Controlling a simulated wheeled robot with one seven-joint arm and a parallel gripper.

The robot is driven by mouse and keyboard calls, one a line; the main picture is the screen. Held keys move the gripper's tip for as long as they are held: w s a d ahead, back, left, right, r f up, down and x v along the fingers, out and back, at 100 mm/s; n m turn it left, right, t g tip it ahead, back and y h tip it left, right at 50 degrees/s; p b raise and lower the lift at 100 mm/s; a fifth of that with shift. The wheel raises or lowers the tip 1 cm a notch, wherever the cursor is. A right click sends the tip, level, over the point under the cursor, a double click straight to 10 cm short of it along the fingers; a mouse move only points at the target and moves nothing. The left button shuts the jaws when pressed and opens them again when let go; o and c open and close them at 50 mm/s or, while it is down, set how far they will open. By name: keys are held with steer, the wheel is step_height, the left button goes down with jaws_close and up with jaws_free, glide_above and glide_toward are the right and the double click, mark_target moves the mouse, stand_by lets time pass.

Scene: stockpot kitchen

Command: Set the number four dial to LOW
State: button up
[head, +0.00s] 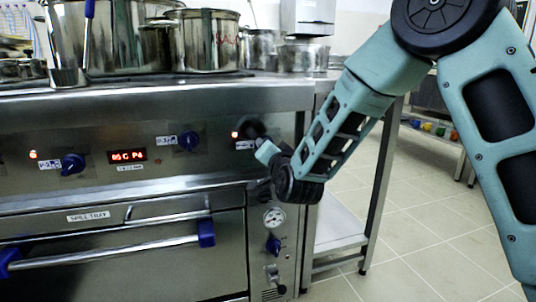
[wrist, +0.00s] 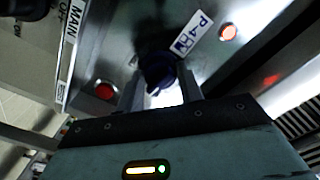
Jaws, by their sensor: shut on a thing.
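The number four dial (wrist: 157,66) is a dark blue knob in the wrist view, beside a white P-4 label (wrist: 191,32). My gripper (wrist: 160,88) is shut on the dial, with one finger on each side. In the head view my gripper (head: 252,131) reaches the right end of the steel control panel and hides the dial. The panel's label (head: 244,145) shows just below it, with a lit red lamp (head: 234,134) to the left. The dial's pointer and any LOW mark cannot be made out.
Two other blue dials, the left one (head: 73,163) and the middle one (head: 188,141), flank a red display (head: 127,156). Pots (head: 208,42) stand above. A red button (wrist: 105,90) sits near the MAIN OFF label (wrist: 68,55). Floor is free at right.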

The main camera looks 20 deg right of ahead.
steer(key=shift+m+b, duration=0.35)
steer(key=shift+m, duration=0.75)
steer(key=o, duration=1)
steer(key=shift+s+b, duration=4.95)
steer(key=shift+s, duration=3.75)
steer(key=shift+a, duration=0.1)
